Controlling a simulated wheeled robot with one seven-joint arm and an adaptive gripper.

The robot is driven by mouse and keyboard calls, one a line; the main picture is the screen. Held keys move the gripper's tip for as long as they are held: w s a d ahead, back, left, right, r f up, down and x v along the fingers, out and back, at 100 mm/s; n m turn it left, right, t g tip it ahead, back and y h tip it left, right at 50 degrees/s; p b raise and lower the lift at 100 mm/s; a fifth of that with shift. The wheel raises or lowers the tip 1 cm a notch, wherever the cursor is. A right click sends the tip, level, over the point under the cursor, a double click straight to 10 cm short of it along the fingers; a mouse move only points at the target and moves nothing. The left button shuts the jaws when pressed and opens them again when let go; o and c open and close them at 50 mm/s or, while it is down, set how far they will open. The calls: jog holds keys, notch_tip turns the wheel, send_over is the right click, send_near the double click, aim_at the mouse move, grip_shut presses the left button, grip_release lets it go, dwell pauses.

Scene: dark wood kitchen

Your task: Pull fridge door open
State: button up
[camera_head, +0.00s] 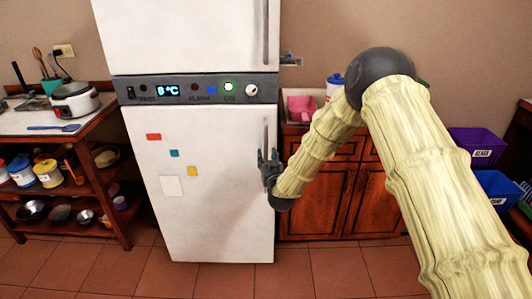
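The white fridge (215,215) stands in the middle of the camera_head view, with an upper door (185,35) and a lower door (220,140). Both doors look closed. The lower door has a vertical handle (266,132) near its right edge, and the upper door has its own handle (265,30) on the same side. My gripper (266,168) is at the lower part of the lower handle, touching it or very close to it. The fingers are small and dark here, and I cannot tell whether they close around the handle.
A wooden shelf (95,165) with a rice cooker (74,101), jars and bowls stands left of the fridge. A wooden cabinet (345,200) stands to the right. Purple (474,147) and blue (497,188) bins are at far right. Tiled floor (110,270) before the fridge is clear.

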jog(key=shift+w+a, duration=0.15)
jog(key=shift+w, duration=0.6)
jog(key=shift+w+a, duration=0.15)
jog(key=shift+w, duration=0.55)
grip_shut()
